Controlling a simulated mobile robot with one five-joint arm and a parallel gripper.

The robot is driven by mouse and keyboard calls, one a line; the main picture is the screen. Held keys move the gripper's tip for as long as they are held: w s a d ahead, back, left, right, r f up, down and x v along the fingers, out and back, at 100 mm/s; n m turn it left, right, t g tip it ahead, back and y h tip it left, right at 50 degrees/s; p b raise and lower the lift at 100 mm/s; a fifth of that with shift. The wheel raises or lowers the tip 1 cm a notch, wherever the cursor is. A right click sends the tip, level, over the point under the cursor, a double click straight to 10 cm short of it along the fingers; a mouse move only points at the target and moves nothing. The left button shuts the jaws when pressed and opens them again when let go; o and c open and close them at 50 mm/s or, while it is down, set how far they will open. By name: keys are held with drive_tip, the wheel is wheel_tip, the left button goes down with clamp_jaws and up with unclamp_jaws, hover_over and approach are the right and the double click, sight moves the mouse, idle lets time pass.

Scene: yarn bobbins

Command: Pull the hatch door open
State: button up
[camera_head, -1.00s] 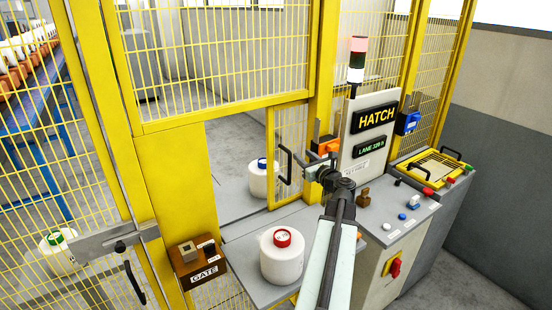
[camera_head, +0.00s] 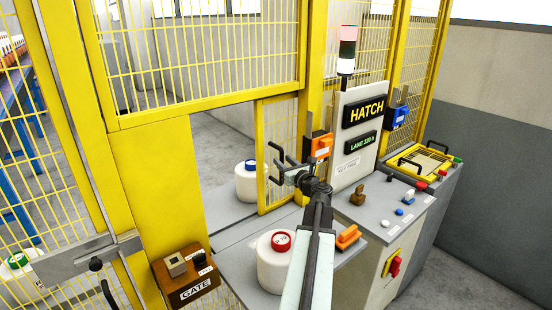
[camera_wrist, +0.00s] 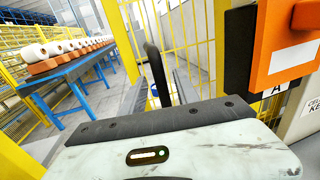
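The hatch door (camera_head: 277,125) is a narrow yellow-framed mesh panel left of the hatch console, with a black bar handle (camera_head: 278,164) on its face. My gripper (camera_head: 286,169) is at the handle in the head view, its dark prongs apart and open. I cannot tell whether they touch or straddle the bar. In the wrist view the handle (camera_wrist: 155,72) stands upright just beyond my gripper's pale body, and the fingertips are hidden. The door's lower part is partly covered by my gripper and arm.
A red-topped bobbin (camera_head: 278,262) and an orange block (camera_head: 348,237) are on the near shelf. A blue-topped bobbin (camera_head: 250,182) stands beyond the opening. The HATCH console (camera_head: 362,130) is close right, with an orange box (camera_head: 318,145) beside the door. A gate box (camera_head: 185,274) is lower left.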

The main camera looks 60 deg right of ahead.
sight(278, 157)
drive_tip(key=x, duration=0.5)
drive_tip(key=shift+w+d, duration=0.1)
clamp_jaws()
idle(1.2)
